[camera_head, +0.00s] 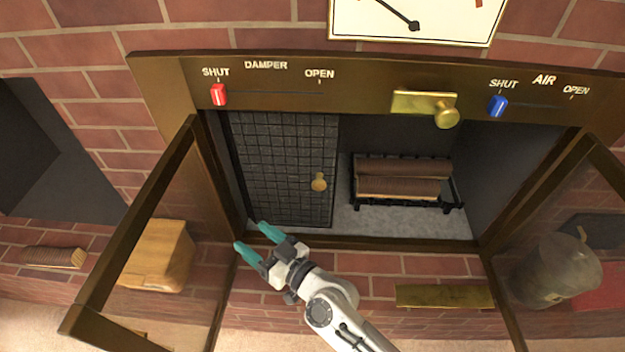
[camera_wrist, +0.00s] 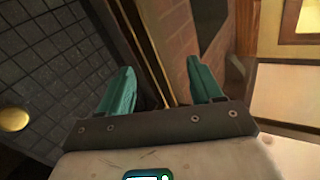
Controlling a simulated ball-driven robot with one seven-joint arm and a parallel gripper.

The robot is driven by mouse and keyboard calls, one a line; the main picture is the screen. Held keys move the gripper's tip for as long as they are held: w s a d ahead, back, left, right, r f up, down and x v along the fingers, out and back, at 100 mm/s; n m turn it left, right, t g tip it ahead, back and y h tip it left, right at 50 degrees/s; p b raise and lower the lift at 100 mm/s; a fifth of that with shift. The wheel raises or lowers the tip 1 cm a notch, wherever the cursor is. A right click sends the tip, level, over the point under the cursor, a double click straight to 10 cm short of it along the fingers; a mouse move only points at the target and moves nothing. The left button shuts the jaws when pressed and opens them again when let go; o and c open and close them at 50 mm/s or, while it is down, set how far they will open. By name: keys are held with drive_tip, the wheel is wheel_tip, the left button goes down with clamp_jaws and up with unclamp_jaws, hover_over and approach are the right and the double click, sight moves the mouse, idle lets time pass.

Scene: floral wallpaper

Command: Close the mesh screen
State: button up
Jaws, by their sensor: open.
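The dark mesh screen (camera_head: 283,150) covers the left part of the firebox opening, and its right part stands uncovered. A round brass knob (camera_head: 319,182) sits near the screen's right edge. In the wrist view the mesh (camera_wrist: 45,60) fills the left side, with the brass knob (camera_wrist: 15,118) at the left edge. My gripper (camera_head: 251,240) is open and empty, with teal fingers, in front of the lower left corner of the opening, below and left of the knob. In the wrist view its fingers (camera_wrist: 157,80) stand apart with nothing between them.
Glass doors stand swung open at left (camera_head: 135,225) and right (camera_head: 555,240) of the opening. Logs on a grate (camera_head: 400,180) lie inside. A red damper slider (camera_head: 219,95), a blue air slider (camera_head: 497,106) and a brass latch (camera_head: 425,104) line the top frame. A wooden block (camera_head: 158,255) shows behind the left door.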

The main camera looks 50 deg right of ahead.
drive_tip(key=d+r+m+h+p, duration=0.2)
drive_tip(key=d+m+h, duration=0.5)
drive_tip(key=d+h, duration=0.15)
drive_tip(key=m+g+h+p, duration=0.1)
drive_tip(key=m+g+h, duration=0.4)
drive_tip(key=g+h, duration=0.2)
approach(318, 188)
drive_tip(key=b+x, duration=0.1)
drive_tip(key=x, duration=1)
drive_tip(key=shift+s, duration=0.1)
drive_tip(key=shift+c, duration=0.3)
clamp_jaws()
